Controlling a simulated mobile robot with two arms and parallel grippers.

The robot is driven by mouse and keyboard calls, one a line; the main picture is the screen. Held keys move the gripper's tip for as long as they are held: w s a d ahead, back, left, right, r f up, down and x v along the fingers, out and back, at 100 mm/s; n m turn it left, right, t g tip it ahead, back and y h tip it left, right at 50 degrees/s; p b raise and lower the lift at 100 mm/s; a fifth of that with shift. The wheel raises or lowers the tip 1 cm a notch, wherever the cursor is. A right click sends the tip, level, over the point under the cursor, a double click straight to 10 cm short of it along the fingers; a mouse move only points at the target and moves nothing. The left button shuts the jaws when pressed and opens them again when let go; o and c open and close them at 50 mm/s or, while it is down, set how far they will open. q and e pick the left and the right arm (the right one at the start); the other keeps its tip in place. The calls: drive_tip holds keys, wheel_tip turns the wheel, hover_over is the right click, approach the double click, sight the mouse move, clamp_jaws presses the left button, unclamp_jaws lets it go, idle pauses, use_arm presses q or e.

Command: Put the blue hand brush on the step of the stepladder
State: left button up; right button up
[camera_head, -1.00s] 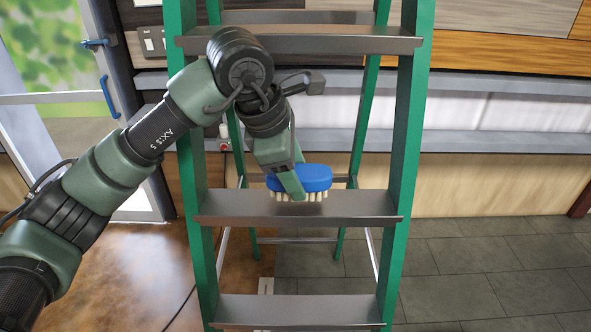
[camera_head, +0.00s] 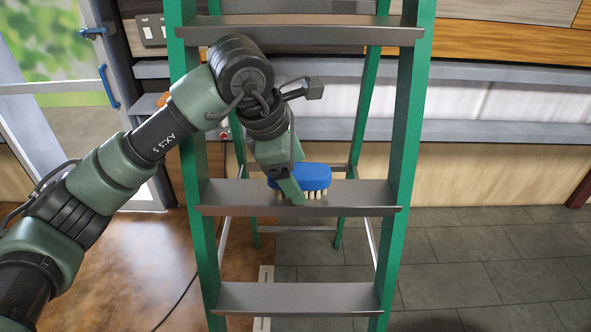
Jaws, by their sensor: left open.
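The blue hand brush (camera_head: 312,176) has an oval blue back and pale bristles pointing down. It appears to stand upright, bristles on the middle step (camera_head: 355,196) of the green stepladder (camera_head: 402,130). My left gripper (camera_head: 291,190) is over the left part of the brush, fingers pointing down. It is open, with one finger showing in front of the brush; the other finger is hidden. The left end of the brush is partly covered by the gripper. My right gripper is not in view.
Another step (camera_head: 300,297) lies below and one (camera_head: 300,33) above, close over my wrist. Green side rails flank the brush. Grey shelves (camera_head: 480,131) run behind the ladder. The right part of the step is bare.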

use_arm(q)
drive_tip(key=shift+a+r, duration=0.1)
drive_tip(key=shift+r, duration=0.25)
drive_tip(key=b+v, duration=0.3)
drive_tip(key=v, duration=0.8)
drive_tip(key=shift+s+r+b, duration=0.2)
drive_tip(key=shift+b, duration=0.1)
drive_tip(key=shift+a, duration=0.1)
